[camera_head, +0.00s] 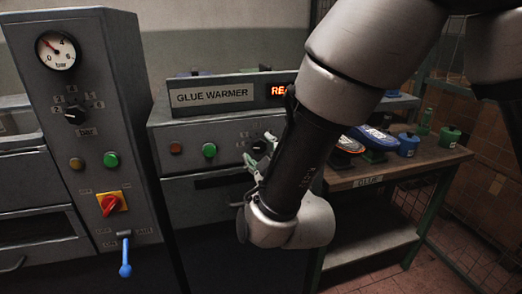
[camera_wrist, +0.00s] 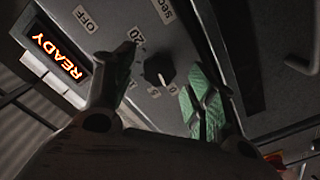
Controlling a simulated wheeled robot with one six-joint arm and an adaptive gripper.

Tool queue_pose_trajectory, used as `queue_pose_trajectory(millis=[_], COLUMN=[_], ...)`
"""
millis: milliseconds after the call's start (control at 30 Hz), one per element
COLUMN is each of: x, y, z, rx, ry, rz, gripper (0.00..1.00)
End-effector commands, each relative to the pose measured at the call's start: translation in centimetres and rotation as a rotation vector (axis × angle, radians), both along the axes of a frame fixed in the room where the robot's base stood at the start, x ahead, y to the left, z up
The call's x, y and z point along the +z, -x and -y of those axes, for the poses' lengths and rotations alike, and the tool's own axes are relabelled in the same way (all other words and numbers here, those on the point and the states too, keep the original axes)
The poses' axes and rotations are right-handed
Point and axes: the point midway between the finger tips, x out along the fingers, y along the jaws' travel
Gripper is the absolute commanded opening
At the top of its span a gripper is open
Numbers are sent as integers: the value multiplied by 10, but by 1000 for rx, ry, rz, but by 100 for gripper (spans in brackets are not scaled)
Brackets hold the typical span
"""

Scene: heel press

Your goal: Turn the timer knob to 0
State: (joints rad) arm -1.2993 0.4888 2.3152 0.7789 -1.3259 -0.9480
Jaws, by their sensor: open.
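The timer knob (camera_wrist: 158,69) is a small dark knob on the grey panel of the glue warmer (camera_head: 205,127). The wrist view shows white marks around it, among them 20, OFF and SEC; its exact setting is too small to read. My gripper (camera_wrist: 165,78) is open, with one finger on each side of the knob. A green pad shows on the right finger. I cannot tell whether either finger touches the knob. In the head view my gripper (camera_head: 260,149) is at the panel, and its fingers and my arm partly cover the knob.
A lit READY display (camera_wrist: 54,55) is beside the knob. A press cabinet (camera_head: 118,70) with a gauge (camera_head: 57,51) and blue-tipped lever (camera_head: 125,270) stands left. A table (camera_head: 400,172) with pots is right.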

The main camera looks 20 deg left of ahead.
Motion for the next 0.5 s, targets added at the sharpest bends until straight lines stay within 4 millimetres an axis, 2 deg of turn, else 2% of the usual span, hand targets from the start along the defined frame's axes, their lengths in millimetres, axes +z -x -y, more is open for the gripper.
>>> queue_pose_trajectory(millis=[100, 300, 500], x=[0, 0, 0], y=[25, 61, 80], z=[13, 36, 48], rx=[6, 4, 2], ry=[1, 1, 1], rz=[0, 0, 0], gripper=[56, 56, 56])
